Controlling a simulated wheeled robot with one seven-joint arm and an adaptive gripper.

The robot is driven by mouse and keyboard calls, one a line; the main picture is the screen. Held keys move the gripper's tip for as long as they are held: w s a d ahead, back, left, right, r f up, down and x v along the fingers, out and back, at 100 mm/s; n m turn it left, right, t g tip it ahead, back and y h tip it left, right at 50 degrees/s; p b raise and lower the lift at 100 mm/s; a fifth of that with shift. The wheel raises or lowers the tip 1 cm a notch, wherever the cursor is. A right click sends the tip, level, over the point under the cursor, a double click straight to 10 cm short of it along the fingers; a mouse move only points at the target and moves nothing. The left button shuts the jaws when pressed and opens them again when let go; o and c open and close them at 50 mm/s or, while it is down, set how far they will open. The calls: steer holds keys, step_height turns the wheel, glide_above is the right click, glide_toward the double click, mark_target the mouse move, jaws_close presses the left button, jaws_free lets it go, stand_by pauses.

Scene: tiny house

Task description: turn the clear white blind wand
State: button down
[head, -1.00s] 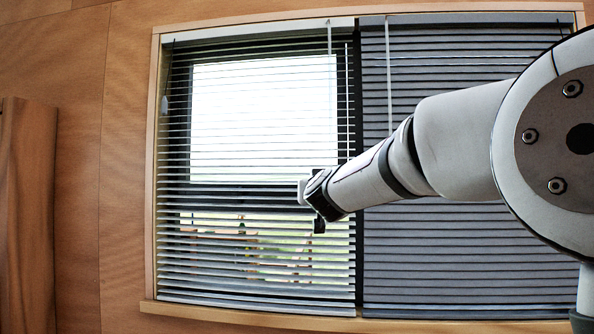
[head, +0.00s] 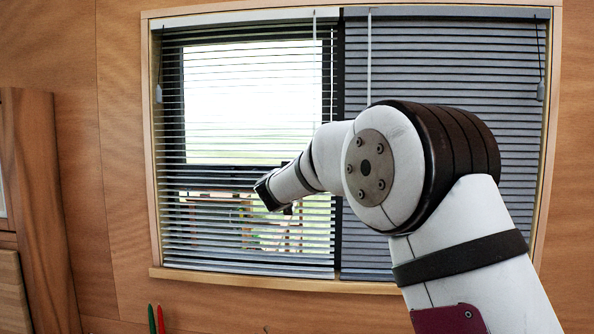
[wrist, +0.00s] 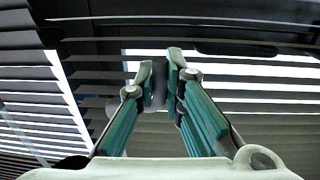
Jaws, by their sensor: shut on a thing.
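Two thin white wands hang from the window's top rail in the head view: a short length on the left blind (head: 314,28) and a longer one (head: 369,60) on the right blind that runs down behind my arm. My gripper is at the left blind, a little below mid-height, its fingers mostly hidden in the head view. In the wrist view, the fingertips of my gripper (wrist: 158,64) are close together against the slats.
Left slats (head: 240,160) are open with bright light behind; right slats (head: 440,60) look closed. Pull cords with tassels hang at the far left (head: 158,93) and far right (head: 540,90). A wooden sill (head: 270,283) runs below. A wooden cabinet (head: 40,210) stands left.

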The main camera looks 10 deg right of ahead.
steer(key=shift+w+d+r+m+g+h, duration=0.1)
steer(key=shift+w+d+m+g+h, duration=0.1)
steer(key=shift+m+h, duration=0.3)
steer(key=shift+w+d+r+m+g+h, duration=0.1)
steer(key=shift+m+g+h, duration=0.15)
steer(key=shift+h, duration=0.45)
steer(key=shift+m+g, duration=0.25)
steer(key=c, duration=1.7)
jaws_free()
steer(key=shift+o, duration=0.2)
steer(key=shift+a+f, duration=0.1)
steer(key=shift+a, duration=0.05)
steer(key=v, duration=1.2)
steer(key=shift+f, duration=0.1)
